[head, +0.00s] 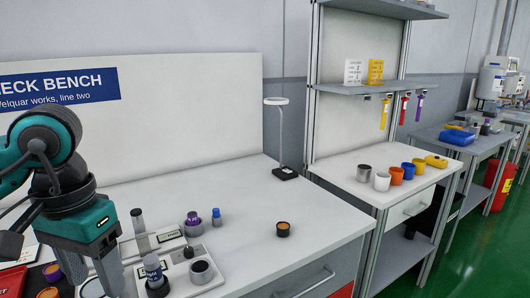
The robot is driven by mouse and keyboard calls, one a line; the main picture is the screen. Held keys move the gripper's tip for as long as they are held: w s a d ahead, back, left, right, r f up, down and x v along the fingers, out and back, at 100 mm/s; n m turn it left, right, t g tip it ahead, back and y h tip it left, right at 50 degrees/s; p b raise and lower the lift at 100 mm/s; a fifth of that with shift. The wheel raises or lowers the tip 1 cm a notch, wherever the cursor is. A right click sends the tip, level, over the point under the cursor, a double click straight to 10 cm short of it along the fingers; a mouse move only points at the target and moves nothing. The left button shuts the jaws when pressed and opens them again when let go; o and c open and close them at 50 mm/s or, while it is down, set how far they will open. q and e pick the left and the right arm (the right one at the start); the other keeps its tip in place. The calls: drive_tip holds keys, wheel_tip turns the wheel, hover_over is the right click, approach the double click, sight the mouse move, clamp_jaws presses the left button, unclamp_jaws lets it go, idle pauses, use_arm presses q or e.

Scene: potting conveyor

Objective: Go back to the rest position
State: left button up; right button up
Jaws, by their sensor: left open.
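My left gripper (94,275) comes in from the left edge on its teal and dark arm and points down over the left end of the white bench (330,222). It is open. The lower ends of its fingers are near small pots and fixtures at the bottom edge, and I cannot tell whether they touch anything. My right gripper is not in view.
A small dark pot (283,229) and a lamp (281,140) stand farther right. Bench space between is clear.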

use_arm(q)
drive_tip(key=s+d+f+n+g+h, duration=0.1)
drive_tip(key=d+f+g+h, duration=0.15)
drive_tip(key=d, duration=0.25)
drive_tip(key=s+d+f+n+g+h, duration=0.1)
drive_tip(key=s+d+n+h, duration=0.15)
drive_tip(key=d, duration=0.35)
drive_tip(key=s+d+r+n+g+h, duration=0.2)
drive_tip(key=d+r+n+h, duration=0.2)
drive_tip(key=d+n+h, duration=0.7)
drive_tip(key=w+a+f+n+t+h, duration=0.2)
drive_tip(key=w+n+t, duration=0.3)
drive_tip(key=n+t, duration=0.65)
drive_tip(key=w+a+f+n+t+h, duration=0.1)
drive_tip(key=w+a+n+t, duration=0.35)
drive_tip(key=n, duration=1.15)
drive_tip(key=w+a+f+n+t+y, duration=0.2)
drive_tip(key=a+f+n+t+y, duration=0.2)
drive_tip(key=f+n+t+y, duration=0.85)
drive_tip(key=s+a+f+n+g+y, duration=0.2)
drive_tip(key=s+a+f+n+g, duration=0.1)
drive_tip(key=s+f+n+g, duration=0.3)
drive_tip(key=s+a+f+n+g+y, duration=0.2)
drive_tip(key=s+f+n+g, duration=0.4)
drive_tip(key=f+n, duration=0.5)
wheel_tip(320, 180, down, 2)
drive_tip(key=shift+a+f+y, duration=0.2)
drive_tip(key=shift+a+y, duration=0.15)
drive_tip(key=shift+a, duration=0.2)
